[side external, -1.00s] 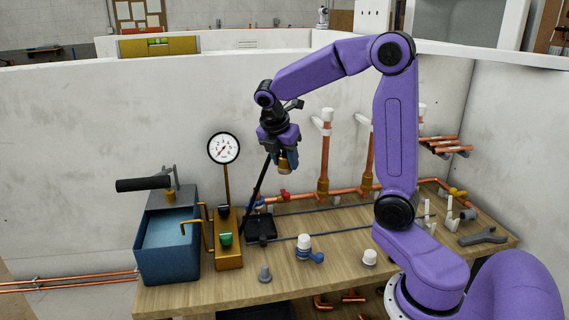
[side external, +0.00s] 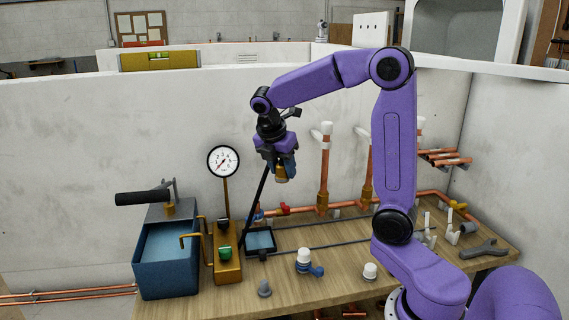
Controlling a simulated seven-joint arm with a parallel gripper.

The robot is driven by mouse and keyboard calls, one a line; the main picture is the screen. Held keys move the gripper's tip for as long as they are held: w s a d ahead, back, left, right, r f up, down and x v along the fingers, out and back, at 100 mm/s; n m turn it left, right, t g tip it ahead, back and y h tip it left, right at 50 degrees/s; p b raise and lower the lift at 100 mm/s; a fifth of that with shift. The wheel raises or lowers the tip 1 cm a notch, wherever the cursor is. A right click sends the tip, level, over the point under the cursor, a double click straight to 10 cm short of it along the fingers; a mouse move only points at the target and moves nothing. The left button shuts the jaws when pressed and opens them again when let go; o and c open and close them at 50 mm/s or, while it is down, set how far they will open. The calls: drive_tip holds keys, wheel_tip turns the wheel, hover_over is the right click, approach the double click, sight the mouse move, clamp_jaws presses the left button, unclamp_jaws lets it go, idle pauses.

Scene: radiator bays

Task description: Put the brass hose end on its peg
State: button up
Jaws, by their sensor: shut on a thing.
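My gripper (side external: 279,162) hangs above the back middle of the bench, shut on the brass hose end (side external: 282,174), whose lower part shows below the jaws. A thin black line (side external: 256,206), perhaps the hose, slants from near the gripper down to the bench beside the brass pump block. A small grey upright piece (side external: 264,288) stands at the bench's front edge, well below the gripper; I cannot tell whether it is the peg. The hose end is in the air, apart from the bench.
The blue water tank (side external: 166,268) with a black handle and the brass block (side external: 227,267) with a gauge (side external: 223,161) stand left. A small dark-rimmed tray (side external: 260,254) lies below the gripper. Copper pipes (side external: 325,172) rise behind. A white-capped blue valve (side external: 305,262) and a wrench (side external: 485,249) lie right.

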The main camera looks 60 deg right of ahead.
drive_tip(key=a+f+m+g, duration=0.1)
drive_tip(key=a+f+m, duration=0.2)
drive_tip(key=a+f, duration=0.55)
drive_tip(key=m+g, duration=0.1)
drive_tip(key=m, duration=0.2)
hover_over(265, 281)
wheel_tip(265, 281, down, 10)
drive_tip(key=shift+w+a, duration=0.1)
drive_tip(key=shift+f, duration=3.1)
drive_tip(key=shift+f, duration=1)
drive_tip(key=o, duration=0.9)
